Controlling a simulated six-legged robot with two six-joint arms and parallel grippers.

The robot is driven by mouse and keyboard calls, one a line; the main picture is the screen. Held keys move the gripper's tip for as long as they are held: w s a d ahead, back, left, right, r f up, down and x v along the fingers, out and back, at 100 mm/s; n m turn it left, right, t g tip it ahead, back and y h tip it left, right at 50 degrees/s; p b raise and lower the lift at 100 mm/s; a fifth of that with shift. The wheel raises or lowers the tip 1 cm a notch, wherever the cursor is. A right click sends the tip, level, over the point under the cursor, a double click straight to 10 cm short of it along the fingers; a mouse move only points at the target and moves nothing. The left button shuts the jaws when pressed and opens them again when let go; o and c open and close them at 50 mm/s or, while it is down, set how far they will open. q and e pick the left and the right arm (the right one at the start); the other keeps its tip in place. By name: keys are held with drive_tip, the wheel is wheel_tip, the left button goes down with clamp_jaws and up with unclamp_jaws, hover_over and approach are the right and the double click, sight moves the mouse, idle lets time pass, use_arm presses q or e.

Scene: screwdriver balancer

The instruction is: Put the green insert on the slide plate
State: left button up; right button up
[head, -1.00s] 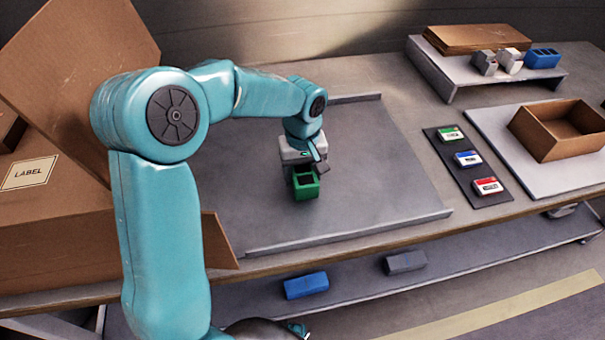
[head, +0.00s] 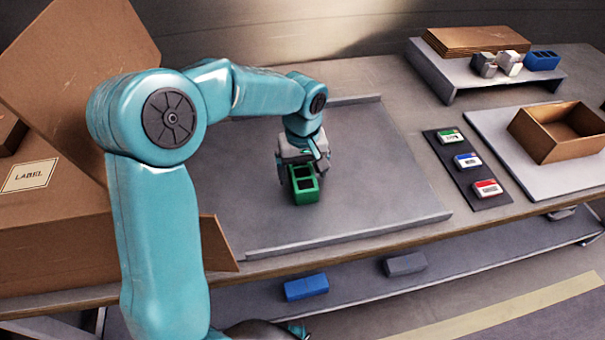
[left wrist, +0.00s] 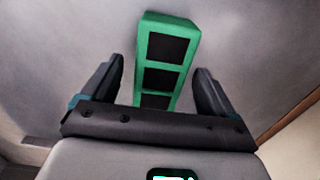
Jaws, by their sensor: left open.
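The green insert (head: 305,184), a block with several square pockets, stands on the grey slide plate (head: 370,170) near its middle. It also shows in the left wrist view (left wrist: 168,55), extending away from between the fingers. My left gripper (left wrist: 158,82) is open, with one finger on each side of the insert and visible gaps between. In the head view the left gripper (head: 304,168) is just behind the insert, whose far end it partly hides. My right gripper is not in view.
Raised rails (head: 350,233) edge the plate. An open cardboard box (head: 110,235) stands left. Green, blue and red cards on a dark strip (head: 468,168) and a small carton (head: 560,130) are right. A blue block (head: 306,287) and grey block (head: 405,264) lie on the lower shelf.

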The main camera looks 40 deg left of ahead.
sight(302, 174)
use_arm(q)
wheel_tip(302, 174, up, 10)
drive_tip(key=p, duration=0.1)
drive_tip(key=shift+r, duration=0.1)
idle(0.4)
